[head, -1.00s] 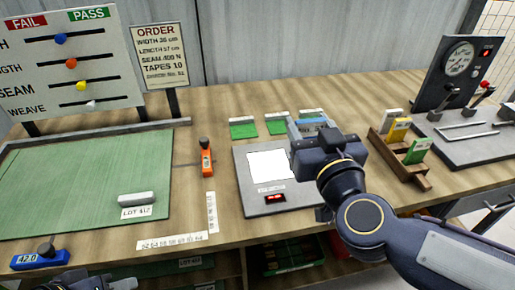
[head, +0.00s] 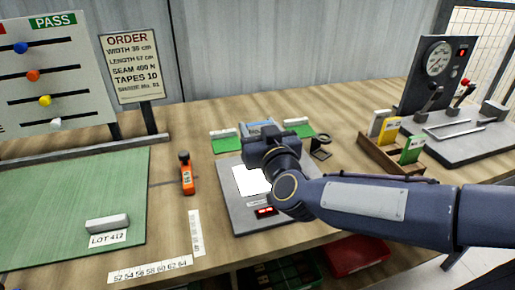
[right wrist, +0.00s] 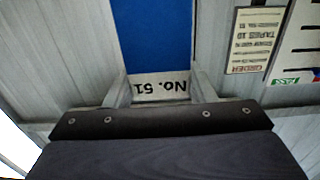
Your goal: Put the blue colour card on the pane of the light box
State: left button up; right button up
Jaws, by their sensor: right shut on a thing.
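My right gripper (head: 262,137) is shut on the blue colour card (head: 258,128) and hides much of it in the head view. In the right wrist view the card (right wrist: 158,40) is blue with a white strip marked "No. 51", between the two fingers (right wrist: 160,92). The light box (head: 236,215) is a grey plate with a bright white pane (head: 250,181) and a small red display. The gripper shows over the back of the box, and the forearm covers its right side. The pane looks bare where visible. My left gripper is out of view.
Green cards with white strips (head: 225,144) lie behind the box, and a black ring stand (head: 320,146) is right of them. An orange tool (head: 187,173) stands left. A wooden rack (head: 378,157) of cards is right. The order sign (head: 131,66) reads shade No. 51.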

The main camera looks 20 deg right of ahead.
jog(key=f+b, duration=0.1)
jog(key=f, duration=0.3)
jog(key=shift+w+b, duration=0.35)
jog(key=shift+w, duration=0.05)
jog(key=shift+f+b, duration=0.3)
jog(key=o, duration=1)
jog(key=shift+r, duration=0.1)
